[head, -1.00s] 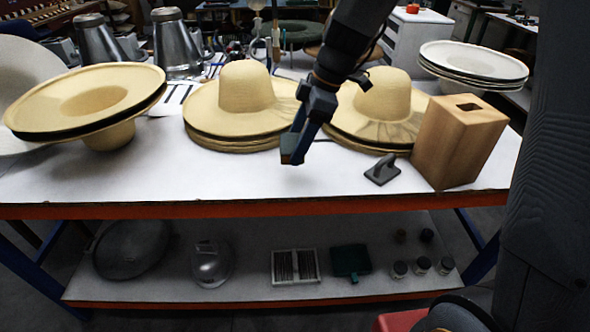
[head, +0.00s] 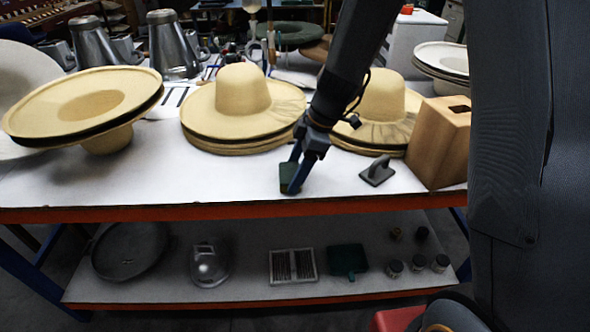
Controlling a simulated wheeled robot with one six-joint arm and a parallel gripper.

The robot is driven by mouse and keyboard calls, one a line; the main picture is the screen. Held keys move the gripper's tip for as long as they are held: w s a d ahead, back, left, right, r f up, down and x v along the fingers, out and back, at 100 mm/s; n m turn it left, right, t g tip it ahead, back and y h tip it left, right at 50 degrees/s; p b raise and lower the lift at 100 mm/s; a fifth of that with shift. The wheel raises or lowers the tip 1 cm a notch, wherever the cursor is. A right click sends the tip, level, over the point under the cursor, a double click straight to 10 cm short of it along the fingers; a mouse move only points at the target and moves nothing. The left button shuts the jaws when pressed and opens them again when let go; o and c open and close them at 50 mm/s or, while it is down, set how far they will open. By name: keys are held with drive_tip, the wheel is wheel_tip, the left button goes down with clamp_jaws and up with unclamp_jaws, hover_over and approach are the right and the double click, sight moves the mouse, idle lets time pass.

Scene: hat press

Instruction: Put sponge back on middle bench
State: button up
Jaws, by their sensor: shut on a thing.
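Whether the sponge touches the bench top, I cannot tell. The fingers hide part of the sponge.
Straw hats stand in stacks behind my gripper (head: 243,95) and partly behind my arm (head: 380,100). A tilted hat stack (head: 85,105) is at left. The bench front left of my gripper is clear.

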drive_tip(key=shift+f, duration=0.15)
drive_tip(key=o, duration=1)
drive_tip(key=shift+c, duration=0.2)
drive_tip(key=shift+r, duration=0.25)
drive_tip(key=b+v, duration=0.2)
drive_tip(key=v, duration=0.9)
drive_tip(key=s+d+f+m+h, duration=0.2)
drive_tip(key=s+d+f+m, duration=0.2)
drive_tip(key=s+m, duration=0.3)
drive_tip(key=s+d+f+m+h, duration=0.2)
drive_tip(key=s+d+f+m, duration=0.2)
drive_tip(key=s+d+m, duration=0.2)
drive_tip(key=s+m, duration=0.2)
drive_tip(key=m, duration=0.2)
drive_tip(key=shift+m, duration=0.3)
